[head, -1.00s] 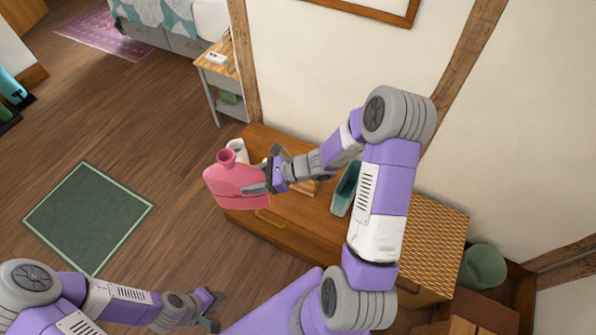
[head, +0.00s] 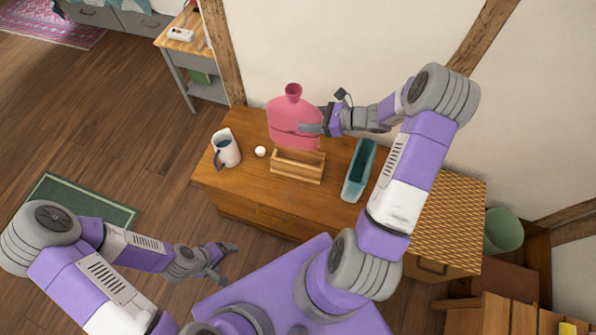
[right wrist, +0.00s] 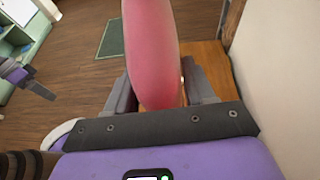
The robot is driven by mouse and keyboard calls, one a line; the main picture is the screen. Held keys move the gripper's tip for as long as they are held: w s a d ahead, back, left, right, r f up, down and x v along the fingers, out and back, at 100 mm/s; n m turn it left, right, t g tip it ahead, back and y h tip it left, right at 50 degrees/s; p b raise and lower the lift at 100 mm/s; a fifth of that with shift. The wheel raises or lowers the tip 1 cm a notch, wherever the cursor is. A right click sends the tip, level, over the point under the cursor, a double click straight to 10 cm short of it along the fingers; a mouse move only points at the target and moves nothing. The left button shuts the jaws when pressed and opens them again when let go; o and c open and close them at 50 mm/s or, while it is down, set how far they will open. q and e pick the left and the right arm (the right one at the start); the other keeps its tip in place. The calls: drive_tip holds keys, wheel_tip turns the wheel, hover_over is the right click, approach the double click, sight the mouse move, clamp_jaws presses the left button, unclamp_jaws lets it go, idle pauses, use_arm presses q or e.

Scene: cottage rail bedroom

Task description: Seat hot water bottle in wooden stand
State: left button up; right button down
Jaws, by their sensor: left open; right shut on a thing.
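The pink hot water bottle (head: 292,118) is upright in the head view, its neck up. My right gripper (head: 310,128) is shut on its right side. The bottle also fills the space between the fingers in the right wrist view (right wrist: 152,55). The wooden stand (head: 297,167) is a small open trough on the dresser top. The bottle appears just behind and above the stand in the head view; its lower edge overlaps the stand's back, and I cannot tell whether they touch. My left gripper (head: 222,263) is open and empty, in front of the dresser.
The wooden dresser (head: 215,183) bears a white mug (head: 226,149) and a small white ball (head: 260,151) left of the stand. A teal open container (head: 358,172) stands right of it. A wall rises behind. A woven-top cabinet (head: 445,215) stands to the right.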

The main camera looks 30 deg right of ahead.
drive_tip(key=f+b, duration=0.1)
drive_tip(key=f, duration=0.3)
drive_tip(key=f+b, duration=0.1)
drive_tip(key=f, duration=0.4)
drive_tip(key=d+f+b, duration=0.1)
drive_tip(key=f+b, duration=0.1)
drive_tip(key=f, duration=0.3)
drive_tip(key=shift+d+f, duration=0.1)
drive_tip(key=shift+f, duration=0.15)
wheel_tip(320, 180, down, 4)
drive_tip(key=shift+f+b, duration=0.1)
drive_tip(key=shift+b, duration=0.5)
drive_tip(key=shift+f, duration=0.15)
drive_tip(key=shift+c, duration=2)
unclamp_jaws()
drive_tip(key=p, duration=0.2)
approach(311, 150)
drive_tip(key=d+f, duration=0.2)
drive_tip(key=f, duration=0.1)
drive_tip(key=w+d+f, duration=0.1)
drive_tip(key=shift+f, duration=0.25)
